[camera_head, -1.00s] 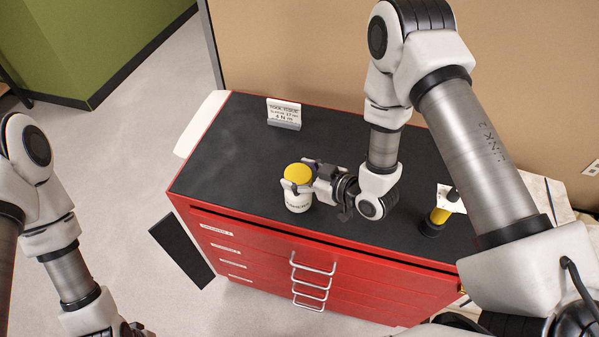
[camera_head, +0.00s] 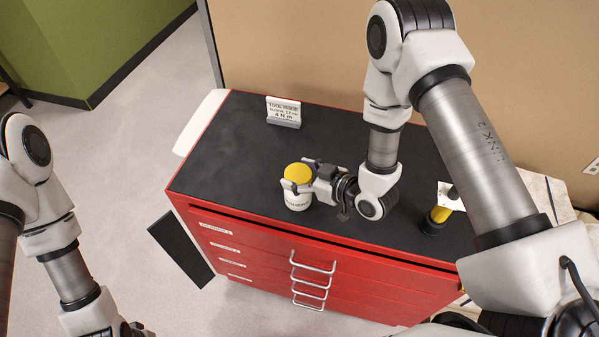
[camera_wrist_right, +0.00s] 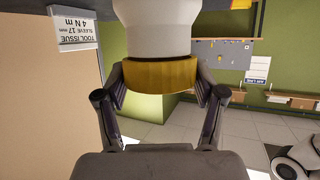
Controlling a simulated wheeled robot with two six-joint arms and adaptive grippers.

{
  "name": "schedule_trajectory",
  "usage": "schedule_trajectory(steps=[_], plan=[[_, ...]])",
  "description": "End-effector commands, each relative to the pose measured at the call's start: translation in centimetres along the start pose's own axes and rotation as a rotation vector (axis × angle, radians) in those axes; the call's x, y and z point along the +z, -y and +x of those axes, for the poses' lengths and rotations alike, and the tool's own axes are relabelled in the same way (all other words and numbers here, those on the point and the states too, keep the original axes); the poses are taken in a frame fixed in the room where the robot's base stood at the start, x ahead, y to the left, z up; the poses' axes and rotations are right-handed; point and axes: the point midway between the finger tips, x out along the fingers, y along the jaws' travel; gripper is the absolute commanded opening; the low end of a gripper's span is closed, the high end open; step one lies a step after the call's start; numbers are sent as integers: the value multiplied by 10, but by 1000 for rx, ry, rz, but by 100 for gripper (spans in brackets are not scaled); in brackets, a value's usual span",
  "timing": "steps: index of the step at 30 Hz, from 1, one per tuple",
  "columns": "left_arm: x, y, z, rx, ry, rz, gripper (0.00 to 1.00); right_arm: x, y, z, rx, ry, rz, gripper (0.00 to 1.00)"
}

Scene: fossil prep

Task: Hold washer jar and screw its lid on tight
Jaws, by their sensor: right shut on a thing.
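The washer jar (camera_head: 297,203) is white and stands upright near the front edge of the black cabinet top. Its yellow lid (camera_head: 298,174) sits on the jar's mouth. My right gripper (camera_head: 298,187) reaches in from the right and is shut on the lid. In the right wrist view, which is upside down, the fingers (camera_wrist_right: 162,85) press both sides of the yellow lid (camera_wrist_right: 160,77), with the white jar (camera_wrist_right: 158,28) beyond it. How tight the lid is cannot be seen. My left gripper (camera_head: 132,329) shows only partly at the bottom edge, away from the jar.
The red drawer cabinet (camera_head: 250,240) has metal handles in front. A tool issue sign (camera_head: 284,113) stands at the back left of its top. A yellow and black tool (camera_head: 439,216) stands at the right. The left part of the top is clear.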

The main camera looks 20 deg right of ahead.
Motion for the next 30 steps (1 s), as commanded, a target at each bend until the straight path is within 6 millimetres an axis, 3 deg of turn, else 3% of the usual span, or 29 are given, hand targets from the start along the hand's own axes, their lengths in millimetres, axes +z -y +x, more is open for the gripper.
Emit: schedule_trajectory(steps=[9,30], plan=[[0,0,12,0,0,0,40,13,0,5,0,0,0,6],[0,0,13,0,0,0,40,14,0,6,0,0,0,7]])
